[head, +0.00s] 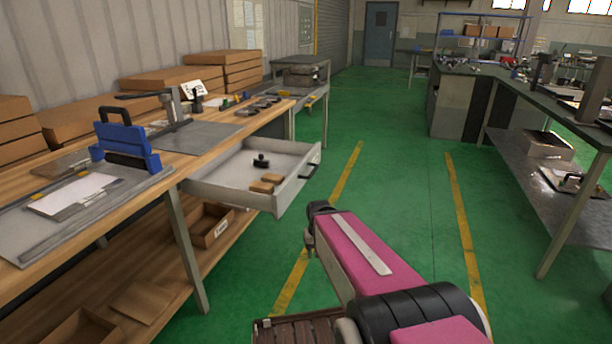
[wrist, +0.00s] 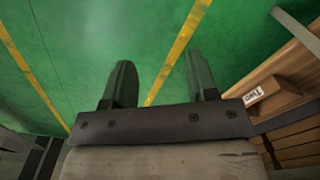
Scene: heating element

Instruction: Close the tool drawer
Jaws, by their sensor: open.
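The tool drawer (head: 236,185) is a light grey tray pulled out from under the wooden workbench on the left in the head view. Small wooden blocks (head: 267,183) and a black knob-like object (head: 261,161) lie in it. Its front panel (head: 299,183) faces right, toward the aisle, with a dark handle near its far end. My gripper (wrist: 158,83) is open and empty in the wrist view, over the green floor. In the head view the gripper end of my arm is low, just right of the drawer front and apart from it; its fingers are not clear there.
The workbench (head: 226,138) holds a blue device (head: 125,146), a metal press and cardboard boxes (head: 171,78). An open bin (head: 212,226) stands on its lower shelf. The green floor aisle is clear up to the right-hand bench (head: 511,152).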

